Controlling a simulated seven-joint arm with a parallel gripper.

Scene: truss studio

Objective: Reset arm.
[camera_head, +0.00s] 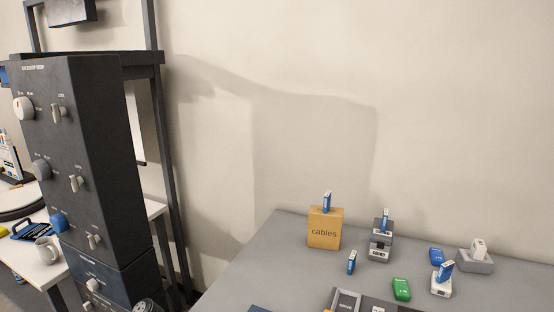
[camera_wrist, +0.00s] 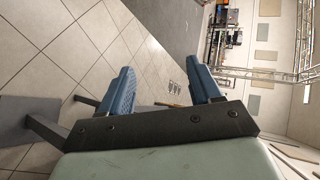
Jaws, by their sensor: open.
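My gripper (camera_wrist: 162,90) shows in the wrist view, its two blue fingers apart with nothing between them. Beyond the fingers the wrist view shows tiled floor and, sideways, a part of the room. My gripper is not in the head view. The task names no object. A dark grey panel with knobs and switches (camera_head: 95,150) stands at the left of the head view.
A grey table (camera_head: 262,262) holds a "cables" box (camera_head: 324,232), a grey block stack (camera_head: 381,243), a green item (camera_head: 401,289), a grey holder (camera_head: 475,262) and several small blue items. Tiled floor (camera_wrist: 40,50) looks clear.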

